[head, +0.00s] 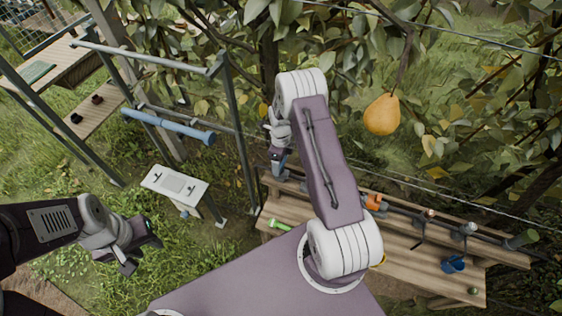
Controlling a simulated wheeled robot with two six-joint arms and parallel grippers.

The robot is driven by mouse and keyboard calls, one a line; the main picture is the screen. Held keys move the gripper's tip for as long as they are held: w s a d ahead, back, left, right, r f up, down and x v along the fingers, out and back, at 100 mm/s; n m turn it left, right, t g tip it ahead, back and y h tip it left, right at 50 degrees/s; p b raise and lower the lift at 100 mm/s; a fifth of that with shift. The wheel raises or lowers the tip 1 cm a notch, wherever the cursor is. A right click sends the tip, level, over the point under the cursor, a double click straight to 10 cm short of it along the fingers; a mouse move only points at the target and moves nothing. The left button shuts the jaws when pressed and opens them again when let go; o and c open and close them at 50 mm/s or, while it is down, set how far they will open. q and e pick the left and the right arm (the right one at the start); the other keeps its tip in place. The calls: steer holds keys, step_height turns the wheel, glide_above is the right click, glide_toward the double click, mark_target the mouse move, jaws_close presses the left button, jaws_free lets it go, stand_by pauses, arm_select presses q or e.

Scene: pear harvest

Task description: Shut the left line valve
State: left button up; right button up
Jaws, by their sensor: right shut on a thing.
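My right gripper (278,164) is at the left end of the dark pipe line that runs along the back of the wooden bench. It is shut on what looks like the left line valve's handle; the fingers and my arm hide most of it, so I cannot tell how the handle is turned. Further right along the line are an orange fitting (373,202) and grey fittings (468,229). My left gripper (143,256) is open and empty over the grass at the left.
The wooden bench (405,262) carries a green-handled tool (279,224) and a blue cup (453,264). A pear (381,114) hangs above it. A metal frame with a blue roller (168,127) and a white-topped stand (175,186) are at the left.

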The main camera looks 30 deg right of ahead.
steer(key=shift+w+r, duration=0.2)
steer(key=shift+w, duration=0.05)
steer(key=o, duration=1.3)
steer(key=shift+c, duration=0.2)
steer(key=shift+o, duration=0.6)
steer(key=shift+s, duration=0.2)
step_height(320, 180, up, 9)
steer(key=b, duration=0.1)
steer(key=shift+a, duration=0.1)
